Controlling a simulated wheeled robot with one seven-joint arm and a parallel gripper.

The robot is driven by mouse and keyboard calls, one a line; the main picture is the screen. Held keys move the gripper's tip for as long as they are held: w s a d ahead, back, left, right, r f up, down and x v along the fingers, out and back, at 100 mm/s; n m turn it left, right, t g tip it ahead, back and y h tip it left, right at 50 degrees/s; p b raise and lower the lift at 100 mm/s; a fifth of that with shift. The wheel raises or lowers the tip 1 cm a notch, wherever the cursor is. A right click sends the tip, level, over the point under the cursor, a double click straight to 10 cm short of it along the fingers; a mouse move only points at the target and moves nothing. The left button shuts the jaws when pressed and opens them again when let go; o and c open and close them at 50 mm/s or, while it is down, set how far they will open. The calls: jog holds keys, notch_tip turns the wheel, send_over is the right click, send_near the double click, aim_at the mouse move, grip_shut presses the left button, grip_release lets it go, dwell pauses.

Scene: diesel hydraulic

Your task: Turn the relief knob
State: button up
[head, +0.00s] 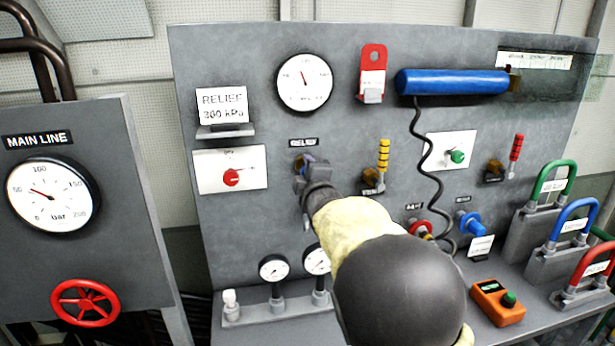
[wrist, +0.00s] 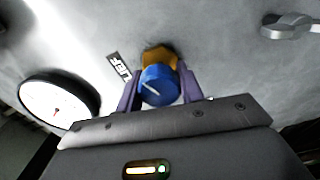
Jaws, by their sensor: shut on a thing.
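The relief knob (wrist: 159,85) is blue with a white pointer mark and sits on a brass fitting (wrist: 158,56) on the grey panel. My gripper (wrist: 160,88) has one purple finger on each side of the knob and is shut on it. In the head view my gripper (head: 306,166) is at the panel just below the RELIEF label (head: 303,142), and it hides most of the knob. The card (head: 222,105) at upper left reads RELIEF 300 kPa. The white round gauge (head: 305,82) above the label has its needle pointing up and slightly left.
A yellow-handled valve (head: 383,155) stands close right of my arm. A black coiled cord (head: 420,150) hangs from a blue cylinder (head: 452,82). A red knob (head: 231,177) is at left. Small gauges (head: 273,268) stand below, and an orange box (head: 497,303) sits on the ledge.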

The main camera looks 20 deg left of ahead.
jog(key=shift+r, duration=0.15)
jog(key=o, duration=1)
jog(key=shift+a, duration=0.1)
jog(key=shift+s, duration=0.1)
jog(key=b+v, duration=0.3)
jog(key=v, duration=1.4)
jog(key=shift+d+b, duration=0.25)
jog(key=shift+b, duration=0.15)
